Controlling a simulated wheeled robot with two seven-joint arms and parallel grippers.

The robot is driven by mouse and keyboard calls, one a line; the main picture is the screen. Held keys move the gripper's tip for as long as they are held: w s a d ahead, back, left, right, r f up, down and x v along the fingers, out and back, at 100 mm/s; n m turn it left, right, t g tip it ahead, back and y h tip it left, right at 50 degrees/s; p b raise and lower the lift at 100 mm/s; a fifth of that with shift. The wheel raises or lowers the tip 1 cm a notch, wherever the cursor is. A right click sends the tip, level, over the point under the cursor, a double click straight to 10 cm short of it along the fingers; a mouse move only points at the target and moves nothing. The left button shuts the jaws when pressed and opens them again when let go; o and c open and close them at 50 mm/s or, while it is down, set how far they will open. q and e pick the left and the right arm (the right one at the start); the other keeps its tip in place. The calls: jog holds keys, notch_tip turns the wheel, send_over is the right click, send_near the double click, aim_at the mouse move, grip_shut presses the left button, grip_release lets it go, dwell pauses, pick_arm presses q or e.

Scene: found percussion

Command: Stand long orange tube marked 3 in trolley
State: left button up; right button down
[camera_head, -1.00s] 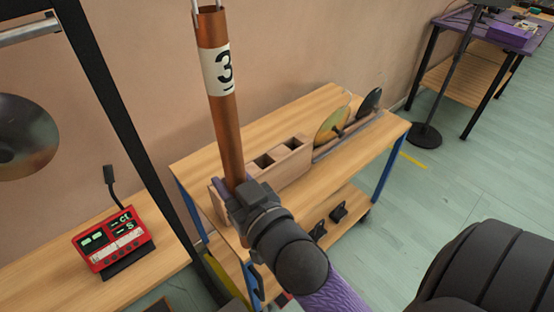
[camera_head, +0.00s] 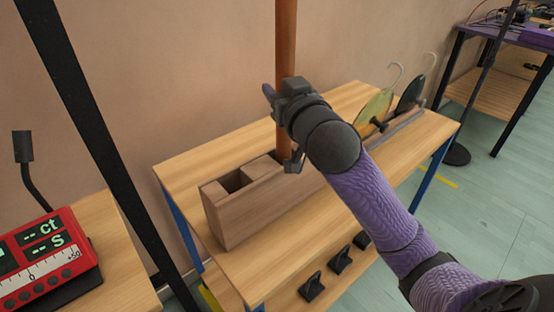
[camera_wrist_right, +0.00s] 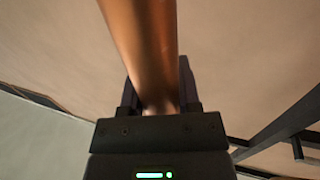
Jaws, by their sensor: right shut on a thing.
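The long orange tube (camera_head: 286,40) stands roughly upright in the head view. Its top runs out of the picture, and no mark shows on the visible part. My right gripper (camera_head: 281,95) is shut around the tube, which also shows between the fingers in the wrist view (camera_wrist_right: 143,50). The trolley (camera_head: 185,160) has a wooden top and blue legs. A wooden block with square openings (camera_head: 225,215) stands on it. The tube's lower end is at this block, partly behind my gripper and arm; I cannot tell whether it is inside an opening. My left gripper is out of view.
Two discs with hooks (camera_head: 373,108) stand in a rack on the trolley's right part. Black clips (camera_head: 312,287) lie on its lower shelf. A red tuner (camera_head: 45,262) sits on a table at left, beside a black post (camera_head: 80,115). A purple table (camera_head: 510,38) stands far right.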

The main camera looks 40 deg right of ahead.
aim_at(280, 132)
notch_tip(280, 132, down, 8)
jog(key=b, duration=0.4)
jog(key=shift+f, duration=0.2)
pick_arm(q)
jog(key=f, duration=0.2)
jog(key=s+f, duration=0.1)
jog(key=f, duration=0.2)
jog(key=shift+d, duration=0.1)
pick_arm(e)
jog(key=shift+r, duration=0.1)
jog(key=shift+c, duration=1.6)
grip_release()
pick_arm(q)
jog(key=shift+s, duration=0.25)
pick_arm(e)
jog(key=shift+r, duration=0.1)
